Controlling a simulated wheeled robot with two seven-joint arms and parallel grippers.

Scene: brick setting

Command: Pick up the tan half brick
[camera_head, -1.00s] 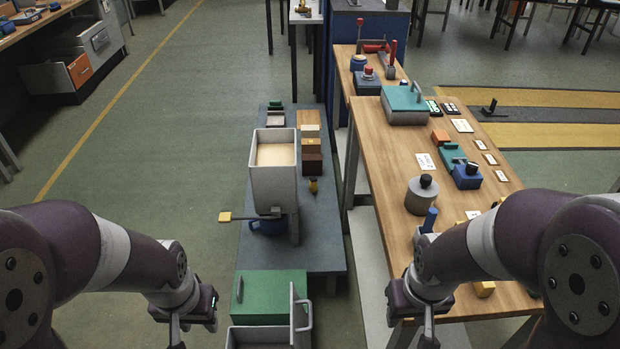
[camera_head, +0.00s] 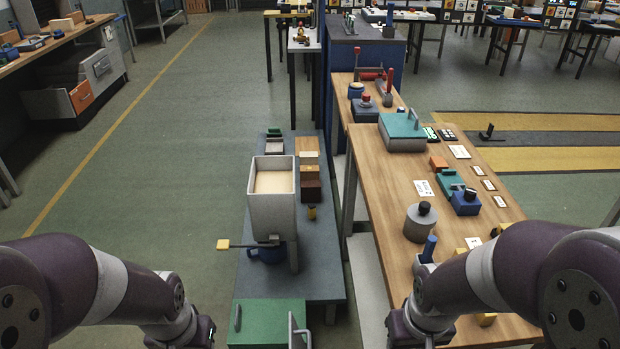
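A row of blocks lies on the low grey table, just right of the white hopper (camera_head: 272,210). The small pale tan block (camera_head: 308,158) looks like the tan half brick, though at this size I cannot be sure. A wider tan wooden block (camera_head: 307,144) is behind it. A brown block (camera_head: 310,172) and a darker brown one (camera_head: 311,191) are in front of it. Both my wrists are at the bottom edge, far nearer than the blocks, and nothing touches the blocks. The fingers of both grippers are below the picture, so their state is hidden.
The low grey table (camera_head: 325,265) also carries a yellow-ended lever (camera_head: 223,244) and a blue container (camera_head: 266,255). A green box (camera_head: 268,322) stands in front. A wooden workbench (camera_head: 395,210) with a grey weight (camera_head: 418,222) is on the right. The floor on the left is clear.

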